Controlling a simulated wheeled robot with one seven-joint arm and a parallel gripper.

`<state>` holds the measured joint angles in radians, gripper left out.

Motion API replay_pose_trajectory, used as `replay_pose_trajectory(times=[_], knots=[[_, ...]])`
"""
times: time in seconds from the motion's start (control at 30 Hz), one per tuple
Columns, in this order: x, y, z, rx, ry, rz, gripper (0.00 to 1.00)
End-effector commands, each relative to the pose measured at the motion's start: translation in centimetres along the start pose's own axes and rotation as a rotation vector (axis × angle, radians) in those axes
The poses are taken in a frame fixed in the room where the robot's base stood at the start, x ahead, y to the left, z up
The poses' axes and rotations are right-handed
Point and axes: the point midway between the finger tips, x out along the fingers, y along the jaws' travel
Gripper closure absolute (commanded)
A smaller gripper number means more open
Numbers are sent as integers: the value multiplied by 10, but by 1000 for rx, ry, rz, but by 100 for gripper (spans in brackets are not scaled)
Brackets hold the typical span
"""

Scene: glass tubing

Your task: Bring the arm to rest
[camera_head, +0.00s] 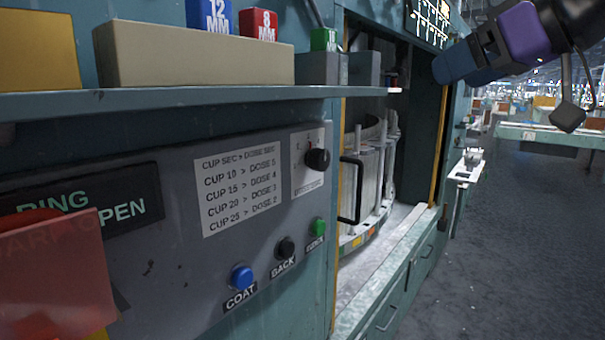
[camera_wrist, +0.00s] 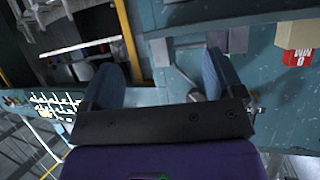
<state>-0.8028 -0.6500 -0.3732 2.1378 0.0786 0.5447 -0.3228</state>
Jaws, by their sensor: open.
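My gripper (camera_head: 452,64) is at the upper right of the head view, raised beside the open bay of the teal machine. Its purple body and blue fingers point left toward the cabinet. In the wrist view, the two blue fingers of my gripper (camera_wrist: 163,76) stand wide apart with nothing between them. They appear clear of the machine, though the exact gap cannot be told.
A teal shelf (camera_head: 200,103) carries a beige block (camera_head: 190,56), a blue block (camera_head: 210,15) and a red block (camera_head: 257,24). Below is a control panel (camera_head: 170,260) with coloured buttons. The open bay holds a white rack (camera_head: 368,185). Open floor (camera_head: 510,250) lies right.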

Motion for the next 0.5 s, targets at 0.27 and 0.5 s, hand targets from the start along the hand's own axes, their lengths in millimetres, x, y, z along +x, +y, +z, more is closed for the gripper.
replay_pose_trajectory(times=[0.27,0.5], knots=[[-14,5,84,121,-196,138,13],[-26,5,157,250,-370,272,13]])
